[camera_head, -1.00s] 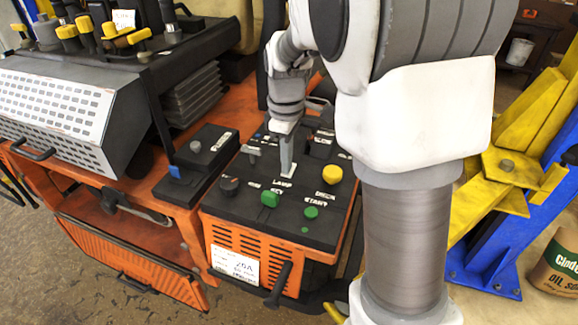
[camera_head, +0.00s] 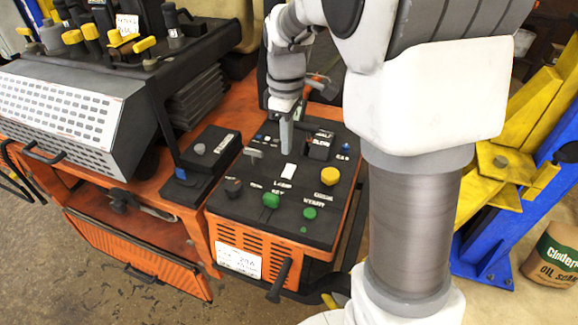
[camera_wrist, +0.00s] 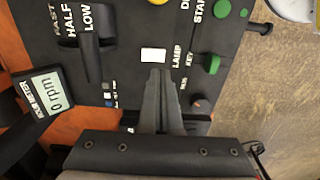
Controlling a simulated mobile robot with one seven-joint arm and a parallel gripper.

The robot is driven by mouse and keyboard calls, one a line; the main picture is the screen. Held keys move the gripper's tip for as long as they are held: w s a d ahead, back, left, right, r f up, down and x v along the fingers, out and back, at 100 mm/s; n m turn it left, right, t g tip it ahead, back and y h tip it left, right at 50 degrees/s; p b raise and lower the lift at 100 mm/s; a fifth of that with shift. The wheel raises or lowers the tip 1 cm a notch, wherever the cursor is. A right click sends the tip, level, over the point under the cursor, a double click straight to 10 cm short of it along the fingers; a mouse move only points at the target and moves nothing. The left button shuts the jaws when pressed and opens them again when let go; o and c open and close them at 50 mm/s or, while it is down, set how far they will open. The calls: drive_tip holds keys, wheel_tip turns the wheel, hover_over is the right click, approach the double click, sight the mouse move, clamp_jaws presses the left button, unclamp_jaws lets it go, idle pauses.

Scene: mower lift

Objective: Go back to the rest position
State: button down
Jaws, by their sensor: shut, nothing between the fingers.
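My gripper (camera_head: 285,137) is shut and empty. It hangs above the far part of the black control panel (camera_head: 240,210), short of the white lamp switch (camera_head: 288,172). In the wrist view the shut fingers (camera_wrist: 160,88) point at the white switch (camera_wrist: 153,55), labelled LAMP. Whether the fingertips clear the panel is hard to judge, but they look raised in the head view.
A FAST/HALF/LOW lever (camera_wrist: 88,45) and an rpm meter (camera_wrist: 42,104) lie beside the fingers. A lever bank (camera_head: 100,35) stands at the left. A yellow and blue lift frame (camera_head: 500,165) and an oil-soak bag (camera_head: 555,255) stand at the right.

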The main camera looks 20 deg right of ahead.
drive_tip(key=s+r+m+t, duration=0.2)
drive_tip(key=s+r+m, duration=0.2)
drive_tip(key=s, duration=0.6)
drive_tip(key=s+r+m+t, duration=0.3)
drive_tip(key=s+m, duration=0.3)
drive_tip(key=s, duration=0.4)
drive_tip(key=shift+s+r+m+t, duration=0.3)
drive_tip(key=shift+r+m, duration=0.1)
drive_tip(key=shift+r, duration=0.2)
drive_tip(key=shift+w+d, duration=0.1)
drive_tip(key=shift+d, duration=0.1)
